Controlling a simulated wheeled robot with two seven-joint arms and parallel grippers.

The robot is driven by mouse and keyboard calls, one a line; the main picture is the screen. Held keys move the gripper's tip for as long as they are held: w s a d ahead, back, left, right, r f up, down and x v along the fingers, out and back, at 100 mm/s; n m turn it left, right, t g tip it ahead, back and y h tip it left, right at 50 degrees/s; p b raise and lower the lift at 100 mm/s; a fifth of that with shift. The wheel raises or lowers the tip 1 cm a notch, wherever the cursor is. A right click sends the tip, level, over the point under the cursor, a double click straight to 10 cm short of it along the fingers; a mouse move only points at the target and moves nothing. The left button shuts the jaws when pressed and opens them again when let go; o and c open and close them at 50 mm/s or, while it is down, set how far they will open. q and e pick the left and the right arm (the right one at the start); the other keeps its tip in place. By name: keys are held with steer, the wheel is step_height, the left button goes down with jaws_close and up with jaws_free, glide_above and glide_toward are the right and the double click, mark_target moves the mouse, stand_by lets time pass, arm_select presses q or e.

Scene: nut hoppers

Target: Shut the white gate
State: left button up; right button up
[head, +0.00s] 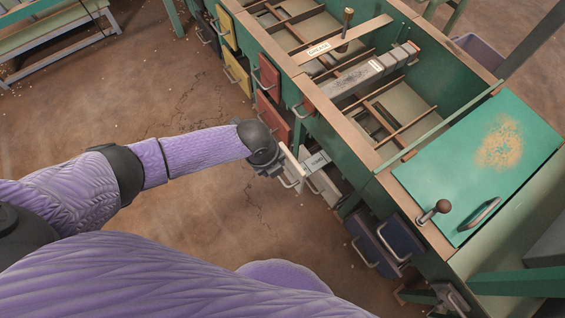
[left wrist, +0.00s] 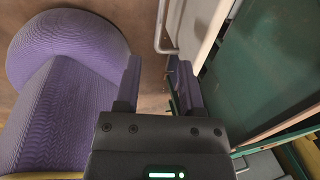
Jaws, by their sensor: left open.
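The white gate (head: 292,166) is a pale panel sticking out from the front of the green bench, in the middle of the head view. Its grey handle (head: 291,184) faces the floor side. In the left wrist view the gate (left wrist: 208,32) runs along the top, with the handle (left wrist: 158,38) ahead of the finger gap. My left gripper (left wrist: 156,72) is open and empty, close beside the gate; its wrist hides part of the fingers in the head view. I cannot tell whether it touches the gate. My right gripper is not in view.
Red (head: 267,78), yellow (head: 238,75) and blue (head: 402,236) fronts with handles line the green bench (head: 340,150). A grey labelled piece (head: 316,162) sits right beside the gate. A green lid (head: 487,160) covers the bench's near end. The brown floor (head: 170,85) at left is open.

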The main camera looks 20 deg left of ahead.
mark_target(278, 177)
arm_select(q)
steer(key=f+b, duration=0.1)
steer(key=f, duration=0.1)
steer(key=f+b, duration=0.3)
steer(key=f, duration=0.2)
steer(key=shift+w+d+f, duration=0.1)
steer(key=shift+w+d, duration=0.3)
steer(key=shift+w, duration=0.1)
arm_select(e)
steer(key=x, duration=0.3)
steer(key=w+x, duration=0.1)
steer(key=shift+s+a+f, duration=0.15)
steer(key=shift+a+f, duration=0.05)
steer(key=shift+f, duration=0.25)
arm_select(q)
jaws_close()
